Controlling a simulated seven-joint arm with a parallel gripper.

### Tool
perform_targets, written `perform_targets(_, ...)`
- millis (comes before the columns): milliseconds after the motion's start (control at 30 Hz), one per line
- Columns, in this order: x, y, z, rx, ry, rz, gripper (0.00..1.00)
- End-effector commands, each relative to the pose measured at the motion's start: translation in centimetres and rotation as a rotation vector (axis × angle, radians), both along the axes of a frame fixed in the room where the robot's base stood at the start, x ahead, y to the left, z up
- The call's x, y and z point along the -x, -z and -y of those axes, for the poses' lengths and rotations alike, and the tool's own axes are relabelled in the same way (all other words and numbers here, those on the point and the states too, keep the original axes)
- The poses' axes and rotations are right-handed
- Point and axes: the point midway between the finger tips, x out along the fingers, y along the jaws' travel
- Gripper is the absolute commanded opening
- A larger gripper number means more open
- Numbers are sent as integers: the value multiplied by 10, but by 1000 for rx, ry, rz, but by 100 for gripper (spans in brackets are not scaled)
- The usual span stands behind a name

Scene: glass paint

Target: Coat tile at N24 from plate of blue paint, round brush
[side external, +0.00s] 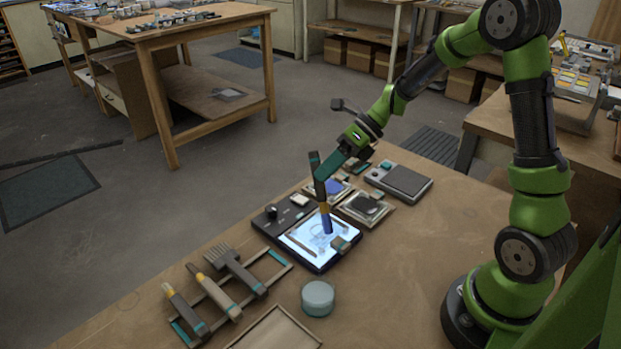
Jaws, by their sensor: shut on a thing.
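My gripper (322,173) is shut on an upright brush (324,206) with a dark handle, a yellow band and a blue lower end. The brush's blue end is over the brightly lit panel (309,235), at or just above its surface; I cannot tell if it touches. Faint outlines show on the panel, but no label such as N24 can be read and the tile's edges are unclear. A plate with blue paint (332,187) lies behind the panel, partly hidden by the brush and gripper.
A plate with dark contents (366,208) and a flat grey device (404,181) lie behind right. A rack (275,256) with several brushes stands front left. A round grey pot (318,296) and a shallow tray (273,334) are in front. The table's right front is clear.

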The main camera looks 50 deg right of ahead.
Motion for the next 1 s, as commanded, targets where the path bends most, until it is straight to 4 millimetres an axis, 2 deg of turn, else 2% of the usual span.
perform_targets(333, -1, -1, 20, 1, 2, 1, 0)
perform_targets(800, -27, 0, 19, 1, 0, 0, 0)
perform_targets(1000, -29, 0, 16, 1, 0, 1, 0)
